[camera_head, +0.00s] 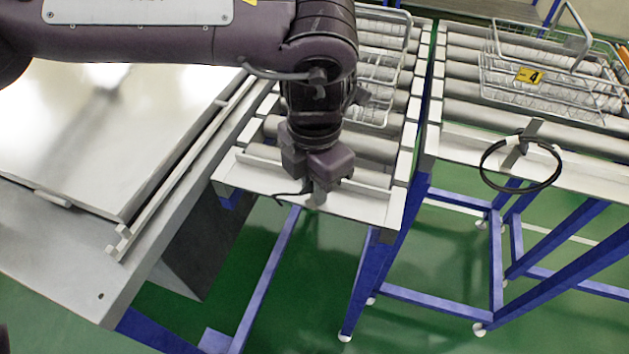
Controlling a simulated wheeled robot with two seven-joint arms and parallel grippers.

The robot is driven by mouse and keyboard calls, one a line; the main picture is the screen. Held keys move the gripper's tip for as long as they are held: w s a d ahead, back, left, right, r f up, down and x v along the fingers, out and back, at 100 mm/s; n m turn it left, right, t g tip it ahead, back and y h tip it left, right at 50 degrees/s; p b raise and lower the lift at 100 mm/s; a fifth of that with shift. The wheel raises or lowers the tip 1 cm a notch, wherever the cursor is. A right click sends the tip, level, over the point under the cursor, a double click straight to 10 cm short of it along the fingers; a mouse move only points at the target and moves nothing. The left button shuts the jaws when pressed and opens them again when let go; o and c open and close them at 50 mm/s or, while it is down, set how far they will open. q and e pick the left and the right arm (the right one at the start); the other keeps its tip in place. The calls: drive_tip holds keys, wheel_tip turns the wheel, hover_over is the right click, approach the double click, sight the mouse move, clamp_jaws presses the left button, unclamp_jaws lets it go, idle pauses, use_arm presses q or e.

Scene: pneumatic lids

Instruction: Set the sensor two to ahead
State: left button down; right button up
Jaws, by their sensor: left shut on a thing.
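My left gripper (318,192) comes down from the top over the near end of the left roller conveyor (376,206). It is shut on a small grey piece at the conveyor's front plate, likely a sensor; the gripper hides most of it. A short dark cable (290,195) sticks out to the left beside the fingertips. A second sensor bracket (522,143), grey and angled, stands on the front plate of the right conveyor, with a black cable loop (483,168) around it. I cannot read a number on either sensor. My right gripper is not in view.
Wire baskets stand on the rollers: one on the left conveyor (385,75), partly behind my arm, and one with a yellow "4" tag (529,75) on the right conveyor. A grey metal table (60,235) lies at left. Blue legs (440,305) and green floor are below.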

use_arm(q)
drive_tip(key=n, duration=0.3)
drive_tip(key=shift+n+p, duration=0.9)
drive_tip(key=shift+n, duration=0.7)
drive_tip(key=c, duration=1.3)
unclamp_jaws()
